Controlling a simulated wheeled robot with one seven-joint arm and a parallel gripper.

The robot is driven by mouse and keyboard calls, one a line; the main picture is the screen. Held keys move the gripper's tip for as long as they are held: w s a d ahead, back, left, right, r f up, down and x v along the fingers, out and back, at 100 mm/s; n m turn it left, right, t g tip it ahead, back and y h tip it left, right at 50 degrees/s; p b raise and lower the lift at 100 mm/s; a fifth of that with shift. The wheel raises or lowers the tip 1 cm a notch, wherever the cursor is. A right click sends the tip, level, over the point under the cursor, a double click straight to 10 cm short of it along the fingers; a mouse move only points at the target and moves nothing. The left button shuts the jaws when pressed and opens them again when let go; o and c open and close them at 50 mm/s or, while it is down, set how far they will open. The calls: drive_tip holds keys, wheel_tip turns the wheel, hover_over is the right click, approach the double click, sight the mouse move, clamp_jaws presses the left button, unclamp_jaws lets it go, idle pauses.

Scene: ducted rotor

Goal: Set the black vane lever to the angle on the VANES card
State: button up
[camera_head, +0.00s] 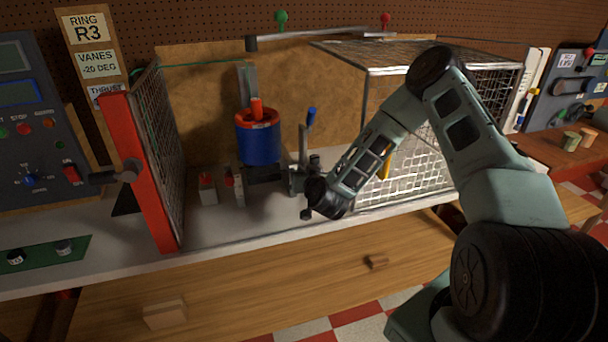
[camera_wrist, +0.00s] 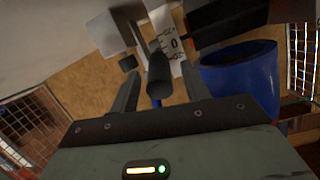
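The VANES card (camera_head: 97,64) on the back board at left reads -20 DEG. In the wrist view, a dark rounded knob (camera_wrist: 158,74), apparently the end of the black vane lever, stands between my fingers. A pale scale plate marked 0 (camera_wrist: 173,44) is just beyond it. My gripper (camera_wrist: 159,84) is open, with a visible gap on each side of the knob. In the head view my gripper (camera_head: 318,192) is low beside the grey post at the cage opening; its fingers and the lever's angle are hard to make out there.
The blue duct (camera_head: 258,143) with a red top stands left of the post and shows close at right in the wrist view (camera_wrist: 245,70). A blue-tipped lever (camera_head: 310,118) rises beside it. The red-framed mesh door (camera_head: 148,180) is open at left; a mesh cage (camera_head: 405,90) is at right.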

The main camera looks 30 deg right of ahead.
drive_tip(key=shift+s, duration=0.1)
drive_tip(key=p+v, duration=0.5)
drive_tip(key=v, duration=1.2)
drive_tip(key=shift+s+a, duration=0.1)
idle(0.4)
